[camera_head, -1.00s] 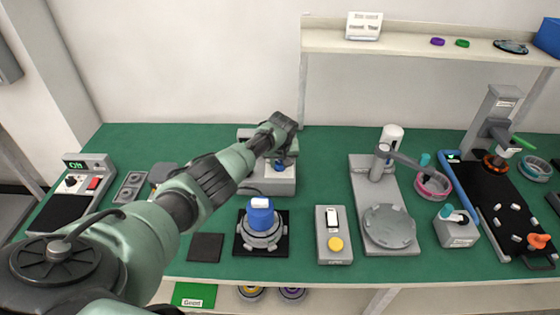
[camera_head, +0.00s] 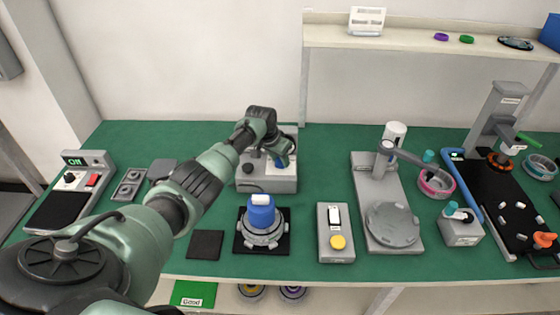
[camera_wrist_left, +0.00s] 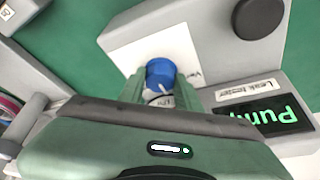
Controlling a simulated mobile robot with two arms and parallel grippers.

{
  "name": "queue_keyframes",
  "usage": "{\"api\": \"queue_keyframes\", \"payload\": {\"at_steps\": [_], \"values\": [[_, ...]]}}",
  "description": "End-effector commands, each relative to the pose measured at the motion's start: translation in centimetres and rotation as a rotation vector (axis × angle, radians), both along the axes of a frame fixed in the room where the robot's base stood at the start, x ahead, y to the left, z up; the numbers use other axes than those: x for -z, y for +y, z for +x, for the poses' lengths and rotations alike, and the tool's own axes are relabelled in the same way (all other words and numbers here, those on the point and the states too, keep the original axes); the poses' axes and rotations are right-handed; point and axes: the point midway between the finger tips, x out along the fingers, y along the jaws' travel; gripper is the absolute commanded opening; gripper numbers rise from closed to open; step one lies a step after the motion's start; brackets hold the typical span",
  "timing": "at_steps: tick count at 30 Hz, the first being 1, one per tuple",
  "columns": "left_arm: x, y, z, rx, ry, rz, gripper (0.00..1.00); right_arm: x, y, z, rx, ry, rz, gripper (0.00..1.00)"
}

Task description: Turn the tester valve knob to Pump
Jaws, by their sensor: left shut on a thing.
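The grey leak tester (camera_head: 268,183) stands at the back of the green bench, left of centre. Its blue valve knob (camera_wrist_left: 158,70) shows in the left wrist view, with a white pointer line on it. The tester's display (camera_wrist_left: 268,115) reads "Pump" in green letters. My left gripper (camera_wrist_left: 160,84) is shut on the blue knob, one finger on each side. In the head view my left gripper (camera_head: 282,158) reaches down over the tester and hides part of its face. My right gripper is not in view.
A dark round knob (camera_wrist_left: 258,16) sits on the tester near the blue one. In front of it a blue-topped hub part (camera_head: 261,213) stands on a black pad. A grey box with a yellow button (camera_head: 337,242) is to the right.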

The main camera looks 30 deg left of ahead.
Motion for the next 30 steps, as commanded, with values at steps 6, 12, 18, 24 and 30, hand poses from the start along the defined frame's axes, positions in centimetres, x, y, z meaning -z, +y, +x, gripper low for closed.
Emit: {"api": "queue_keyframes", "payload": {"at_steps": [6,12,18,24,30], "values": [[-0.07,0.07,0.03,0.023,0.0,0.001,0.0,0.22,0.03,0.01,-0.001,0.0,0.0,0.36],[-0.09,0.07,0.02,0.025,0.0,0.0,0.0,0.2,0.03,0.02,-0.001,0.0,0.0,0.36],[-0.09,0.08,0.02,0.023,0.0,0.001,0.53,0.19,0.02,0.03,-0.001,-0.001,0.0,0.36],[-0.06,0.05,0.02,0.024,0.0,0.0,0.55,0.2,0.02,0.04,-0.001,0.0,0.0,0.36],[-0.36,0.06,-0.06,0.025,-0.001,0.0,0.55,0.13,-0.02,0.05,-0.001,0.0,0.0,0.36]]}}
